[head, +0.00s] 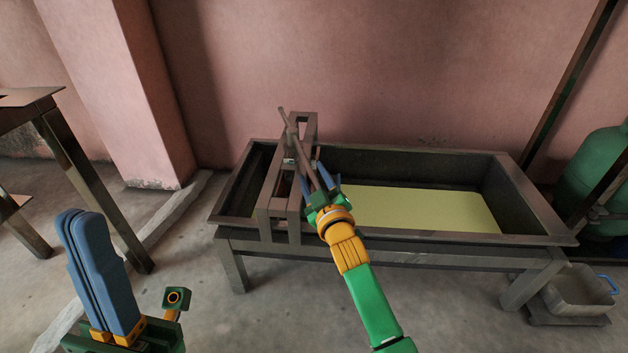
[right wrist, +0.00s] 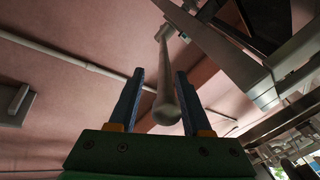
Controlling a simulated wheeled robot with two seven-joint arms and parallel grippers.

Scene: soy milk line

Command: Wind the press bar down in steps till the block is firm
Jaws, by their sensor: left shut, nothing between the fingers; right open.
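The press bar (head: 303,156) is a thin grey rod through the screw head on top of the grey press frame (head: 265,214), at the left end of the trough. It lies slanted, its near end towards my right gripper. My right gripper (head: 322,176) is open at that near end. In the right wrist view the rounded bar end (right wrist: 168,108) lies between the two blue fingers of my right gripper (right wrist: 160,95); whether it touches one, I cannot tell. My left gripper (head: 72,222) is shut and empty, at the lower left away from the press. The block cannot be made out inside the frame.
The long metal trough (head: 510,238) holds a pale yellow layer (head: 420,208). A metal table (head: 75,155) stands at the left. A green tank (head: 597,165) and a metal bin (head: 575,293) are at the right. The pink wall is close behind.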

